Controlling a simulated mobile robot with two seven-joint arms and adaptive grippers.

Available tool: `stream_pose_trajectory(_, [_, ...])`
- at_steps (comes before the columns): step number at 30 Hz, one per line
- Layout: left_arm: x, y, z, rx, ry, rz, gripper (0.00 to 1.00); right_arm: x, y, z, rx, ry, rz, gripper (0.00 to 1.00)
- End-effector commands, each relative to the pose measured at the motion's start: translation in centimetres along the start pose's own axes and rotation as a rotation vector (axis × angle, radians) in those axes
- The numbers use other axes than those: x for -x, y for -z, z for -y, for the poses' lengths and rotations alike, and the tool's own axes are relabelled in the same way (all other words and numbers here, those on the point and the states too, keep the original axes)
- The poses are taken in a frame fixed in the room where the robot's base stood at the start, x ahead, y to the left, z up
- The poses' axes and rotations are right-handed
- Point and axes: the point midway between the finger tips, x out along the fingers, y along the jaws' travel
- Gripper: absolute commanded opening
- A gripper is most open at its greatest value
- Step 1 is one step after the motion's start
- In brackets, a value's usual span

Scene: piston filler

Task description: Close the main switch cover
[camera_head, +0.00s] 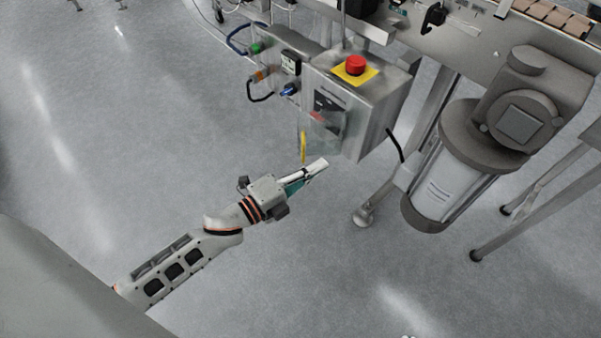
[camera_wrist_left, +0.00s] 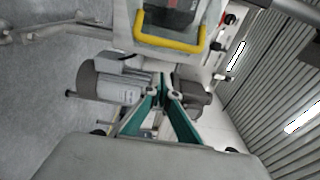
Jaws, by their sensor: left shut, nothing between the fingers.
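The main switch cover (camera_head: 316,137) is a clear panel on the front of the grey control box (camera_head: 375,110). Its yellow handle (camera_head: 304,147) stands out from the box's front at the left, so the cover appears swung open. The red switch (camera_head: 318,115) shows beside it. In the left wrist view the yellow handle (camera_wrist_left: 170,42) crosses the top, above the fingers. My left gripper (camera_head: 318,166) is shut and empty, just below and right of the handle in the head view. Its green-sided fingers (camera_wrist_left: 163,86) meet in the wrist view. I cannot tell whether they touch the cover. My right gripper is not in view.
A red emergency button (camera_head: 355,64) on a yellow plate tops the box. Cables and connectors (camera_head: 288,90) stick out at its left. A large motor (camera_head: 465,160) hangs at the right near metal legs. The floor (camera_head: 130,130) at the left is clear.

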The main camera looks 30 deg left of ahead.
Motion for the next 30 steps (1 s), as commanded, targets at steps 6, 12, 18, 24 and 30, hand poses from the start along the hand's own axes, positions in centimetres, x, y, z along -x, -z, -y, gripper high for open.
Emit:
stream_pose_trajectory(6, [1.2,-2.8,-0.4,0.000,-0.005,0.000,0.00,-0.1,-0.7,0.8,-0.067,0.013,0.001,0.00])
stream_pose_trajectory(12, [1.5,-3.8,-0.1,0.001,-0.002,0.001,0.00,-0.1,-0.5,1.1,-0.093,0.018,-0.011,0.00])
stream_pose_trajectory(18, [1.5,-3.8,0.0,0.001,0.000,0.001,0.00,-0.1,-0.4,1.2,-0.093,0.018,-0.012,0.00])
stream_pose_trajectory(24, [1.5,-3.9,0.0,0.001,-0.001,-0.004,0.00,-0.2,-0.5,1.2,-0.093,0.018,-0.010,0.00])
stream_pose_trajectory(30, [1.6,-4.6,-0.1,-0.003,-0.003,-0.045,0.00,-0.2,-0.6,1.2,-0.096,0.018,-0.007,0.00])
